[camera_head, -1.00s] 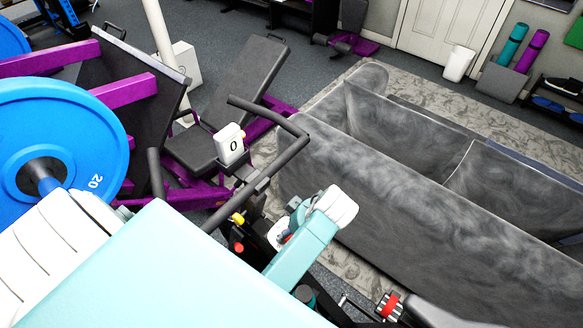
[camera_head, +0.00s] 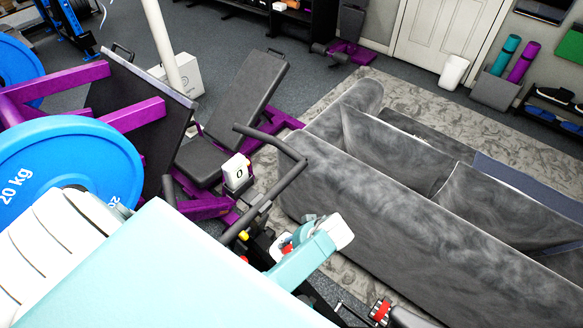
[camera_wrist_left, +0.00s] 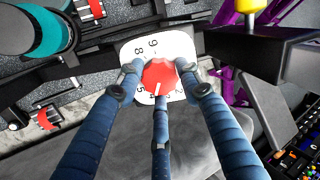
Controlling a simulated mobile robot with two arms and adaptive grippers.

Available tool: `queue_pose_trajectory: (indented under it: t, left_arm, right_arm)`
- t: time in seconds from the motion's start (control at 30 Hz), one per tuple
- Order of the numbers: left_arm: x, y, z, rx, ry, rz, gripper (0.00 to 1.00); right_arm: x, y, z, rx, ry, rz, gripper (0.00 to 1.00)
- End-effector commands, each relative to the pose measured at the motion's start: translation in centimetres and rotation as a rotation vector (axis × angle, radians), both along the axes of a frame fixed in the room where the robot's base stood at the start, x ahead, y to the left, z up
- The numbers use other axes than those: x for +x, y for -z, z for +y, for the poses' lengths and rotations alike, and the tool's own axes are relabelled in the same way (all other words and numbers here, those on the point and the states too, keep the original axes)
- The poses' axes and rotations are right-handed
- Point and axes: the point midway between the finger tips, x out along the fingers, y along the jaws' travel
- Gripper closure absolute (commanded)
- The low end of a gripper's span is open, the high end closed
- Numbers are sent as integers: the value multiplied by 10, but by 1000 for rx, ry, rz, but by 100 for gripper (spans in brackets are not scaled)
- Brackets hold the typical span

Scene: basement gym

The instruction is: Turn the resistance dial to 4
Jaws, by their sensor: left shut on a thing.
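The resistance dial is a red round knob (camera_wrist_left: 159,75) with a white pointer mark, set on a white plate with black numbers (camera_wrist_left: 170,46). In the left wrist view the pointer aims downward and slightly left, near the 4. Fingers hide part of the scale. My left gripper (camera_wrist_left: 160,88) is shut on the knob, its blue fingers around it. In the head view my left gripper (camera_head: 288,248) is at the small dial beside the handlebar, mostly hidden by my teal wrist. My right gripper is not in view.
A black handlebar (camera_head: 283,185) and a white display (camera_head: 235,169) reading 0 stand just behind the dial. A grey sofa (camera_head: 400,215) is close on the right. A purple-framed bench (camera_head: 235,105) and a blue weight plate (camera_head: 75,165) lie to the left.

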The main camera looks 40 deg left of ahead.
Motion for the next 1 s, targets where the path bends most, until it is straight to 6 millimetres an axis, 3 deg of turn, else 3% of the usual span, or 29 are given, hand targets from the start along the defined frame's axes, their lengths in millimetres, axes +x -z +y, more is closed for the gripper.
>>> queue_pose_trajectory:
  t: [0.63,0.67,0.73,1.0]
  left_arm:
    - [3,-1,2,6,45,15,90]
    - [3,-1,2,6,45,15,60]
    - [3,-1,2,6,45,16,46]
    - [1,-1,0,4,45,18,45]
  right_arm:
    - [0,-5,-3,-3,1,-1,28]
    - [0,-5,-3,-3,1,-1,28]
    - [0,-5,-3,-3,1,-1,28]
    - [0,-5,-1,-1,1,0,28]
